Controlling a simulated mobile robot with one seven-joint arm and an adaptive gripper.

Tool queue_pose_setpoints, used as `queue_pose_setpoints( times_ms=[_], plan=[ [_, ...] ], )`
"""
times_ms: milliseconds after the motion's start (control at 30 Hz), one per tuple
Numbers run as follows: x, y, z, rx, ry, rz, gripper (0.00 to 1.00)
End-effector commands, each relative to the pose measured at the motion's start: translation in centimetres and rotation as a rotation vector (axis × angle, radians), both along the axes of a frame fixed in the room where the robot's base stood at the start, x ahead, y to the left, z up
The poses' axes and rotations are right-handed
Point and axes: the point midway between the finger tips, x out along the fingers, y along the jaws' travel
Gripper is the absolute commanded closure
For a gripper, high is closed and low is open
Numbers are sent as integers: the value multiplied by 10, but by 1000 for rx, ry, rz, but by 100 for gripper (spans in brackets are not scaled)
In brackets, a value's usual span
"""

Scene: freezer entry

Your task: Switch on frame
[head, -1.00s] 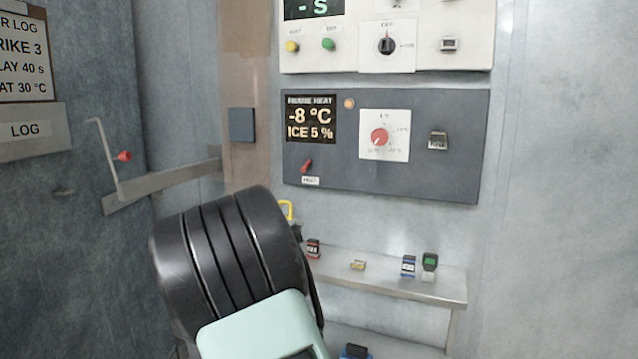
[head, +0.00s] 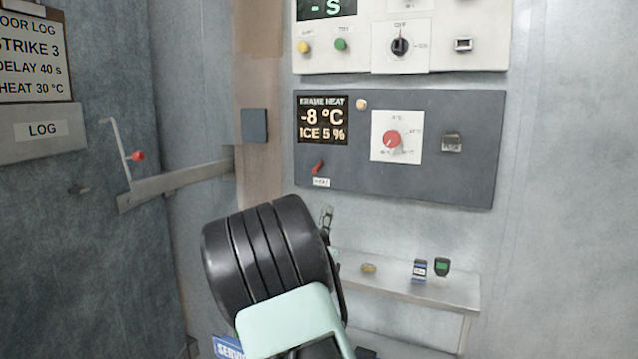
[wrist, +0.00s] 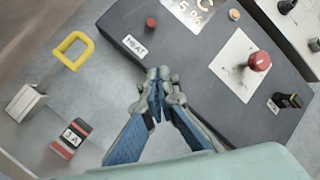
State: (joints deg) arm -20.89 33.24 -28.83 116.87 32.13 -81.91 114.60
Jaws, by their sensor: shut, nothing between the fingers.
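The grey frame heat panel (head: 460,180) is on the wall, its display (head: 322,120) reading -8 °C and ICE 5 %. A small red toggle (head: 318,167) sits at its lower left above a white label (head: 321,183). In the wrist view the toggle (wrist: 151,22) stands beside the HEAT label (wrist: 134,46). My gripper (head: 327,212) is shut and empty just below the panel. In the wrist view its fingertips (wrist: 158,76) are near the panel's lower edge, apart from the toggle.
A white panel (head: 460,20) with knob and buttons is above. Below is a metal shelf (head: 440,290) with small blocks. A yellow loop (wrist: 72,50) and a red-black block (wrist: 71,138) show in the wrist view.

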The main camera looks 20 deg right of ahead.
Motion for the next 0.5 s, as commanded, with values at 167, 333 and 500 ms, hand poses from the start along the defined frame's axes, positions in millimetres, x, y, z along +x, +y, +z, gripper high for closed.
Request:
queue_pose_setpoints(
  times_ms=[167,333,500],
  plan=[
    [27,-17,20,-3,-2,0,100],
    [53,-33,35,-3,-1,-1,100],
    [71,-26,50,-2,0,5,100]
  ],
)
